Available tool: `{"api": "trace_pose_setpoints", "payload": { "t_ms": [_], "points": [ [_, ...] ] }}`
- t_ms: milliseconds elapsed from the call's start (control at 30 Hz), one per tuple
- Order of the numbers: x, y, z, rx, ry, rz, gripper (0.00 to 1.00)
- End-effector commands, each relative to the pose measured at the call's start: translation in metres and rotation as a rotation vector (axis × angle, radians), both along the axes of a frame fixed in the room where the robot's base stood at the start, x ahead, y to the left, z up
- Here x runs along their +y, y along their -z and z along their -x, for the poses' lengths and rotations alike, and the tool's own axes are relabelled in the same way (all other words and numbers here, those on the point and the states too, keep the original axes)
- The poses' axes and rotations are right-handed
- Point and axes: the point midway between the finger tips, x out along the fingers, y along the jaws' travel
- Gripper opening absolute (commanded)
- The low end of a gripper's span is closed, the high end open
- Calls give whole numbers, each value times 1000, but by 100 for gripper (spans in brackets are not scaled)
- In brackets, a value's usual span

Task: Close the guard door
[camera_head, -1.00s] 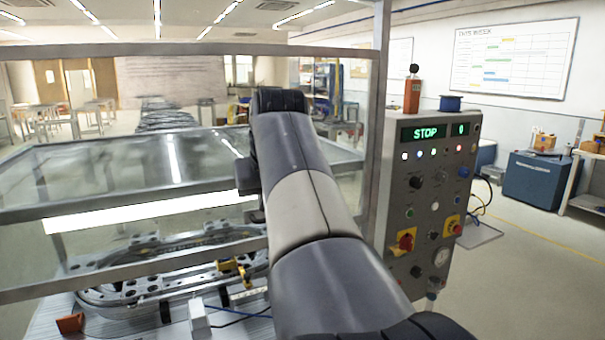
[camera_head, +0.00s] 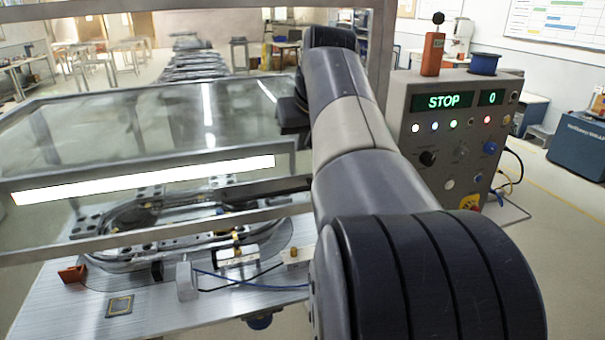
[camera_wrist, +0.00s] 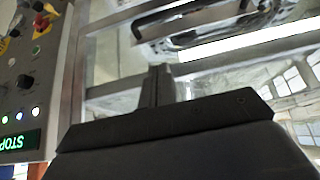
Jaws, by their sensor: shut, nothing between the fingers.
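The guard door appears to be a clear panel in a grey metal frame (camera_head: 140,243) in front of the ring track (camera_head: 130,215). I cannot tell exactly which bars belong to the door and which to the fixed guard. In the wrist view a grey frame bar (camera_wrist: 120,82) crosses close beyond my gripper (camera_wrist: 157,72). The fingers are together and empty, pointing toward the frame and clear panel; contact cannot be told. In the head view my arm hides the fingertips. A dark bar beside my arm crosses in front of the track, partly hidden.
A control box (camera_head: 440,130) stands right of my arm, showing STOP and 0; it also shows in the wrist view (camera_wrist: 30,80). An upright post (camera_head: 382,45) stands between it and the panel. A metal table (camera_head: 60,310) carries the track. Open floor (camera_head: 570,250) lies at the right.

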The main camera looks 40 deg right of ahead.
Motion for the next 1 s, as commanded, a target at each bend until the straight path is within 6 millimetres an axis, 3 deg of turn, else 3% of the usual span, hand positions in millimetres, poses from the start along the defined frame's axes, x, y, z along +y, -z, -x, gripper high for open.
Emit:
{"api": "trace_pose_setpoints", "payload": {
  "t_ms": [333,500,700,1000],
  "points": [
    [-13,64,-40,4,-1,-2,0],
    [-11,84,-33,2,0,-1,0],
    [-10,98,-31,1,1,0,0],
    [-10,100,-30,0,1,1,0]
  ]
}}
